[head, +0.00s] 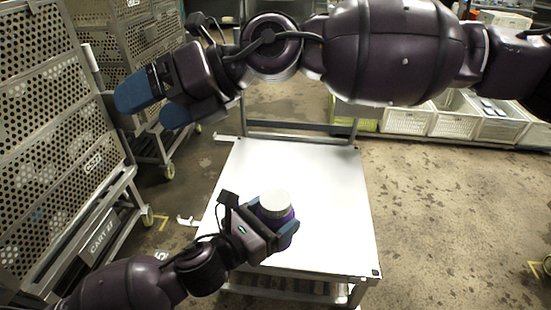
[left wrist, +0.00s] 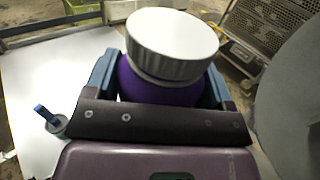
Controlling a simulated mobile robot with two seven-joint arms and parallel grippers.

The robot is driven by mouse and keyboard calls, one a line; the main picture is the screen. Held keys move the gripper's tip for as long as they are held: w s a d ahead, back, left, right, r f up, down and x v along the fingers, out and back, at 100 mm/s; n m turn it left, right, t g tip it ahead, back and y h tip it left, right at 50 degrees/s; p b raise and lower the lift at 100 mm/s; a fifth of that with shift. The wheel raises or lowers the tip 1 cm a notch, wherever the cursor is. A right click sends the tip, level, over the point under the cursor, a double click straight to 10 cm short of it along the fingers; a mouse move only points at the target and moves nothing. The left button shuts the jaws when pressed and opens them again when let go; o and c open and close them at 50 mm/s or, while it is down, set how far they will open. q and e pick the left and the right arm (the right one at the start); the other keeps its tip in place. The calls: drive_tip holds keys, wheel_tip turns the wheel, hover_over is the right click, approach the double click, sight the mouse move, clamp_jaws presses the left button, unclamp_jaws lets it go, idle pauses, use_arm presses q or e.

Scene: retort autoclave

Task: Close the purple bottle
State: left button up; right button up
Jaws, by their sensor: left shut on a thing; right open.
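The purple bottle (head: 279,226) is held upright above the white table by my left gripper (head: 272,222), which is shut around its body. A white ribbed lid (head: 275,203) sits on top of the bottle. In the left wrist view the purple bottle (left wrist: 160,88) shows between the blue fingers of my left gripper (left wrist: 160,92), with the white lid (left wrist: 172,45) on its mouth, looking slightly tilted. I cannot tell whether the lid is screwed tight. My right gripper (head: 155,103) is open and empty at the upper left, well away from the bottle.
The white table (head: 315,180) is otherwise clear in the head view. Perforated metal carts (head: 50,130) stand at the left, near my right gripper. White crates (head: 455,118) line the back right. A small blue and grey piece (left wrist: 50,120) shows in the left wrist view; I cannot identify it.

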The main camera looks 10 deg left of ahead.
drive_tip(key=d+f+n+h, duration=0.3)
drive_tip(key=f+n+h, duration=0.15)
drive_tip(key=n, duration=0.25)
drive_tip(key=n+t+h, duration=0.4)
drive_tip(key=n+h, duration=0.4)
drive_tip(key=n, duration=0.6)
hover_over(275, 198)
drive_tip(key=a, duration=0.1)
wheel_tip(275, 198, down, 7)
drive_tip(key=shift+r, duration=0.2)
drive_tip(key=shift+d+n+h, duration=0.25)
drive_tip(key=shift+d+n, duration=0.25)
drive_tip(key=shift+n, duration=0.5)
drive_tip(key=shift+d+n, duration=0.1)
drive_tip(key=shift+n, duration=0.6)
drive_tip(key=shift+f, duration=0.2)
drive_tip(key=shift+f, duration=3.85)
drive_tip(key=shift+c, duration=0.3)
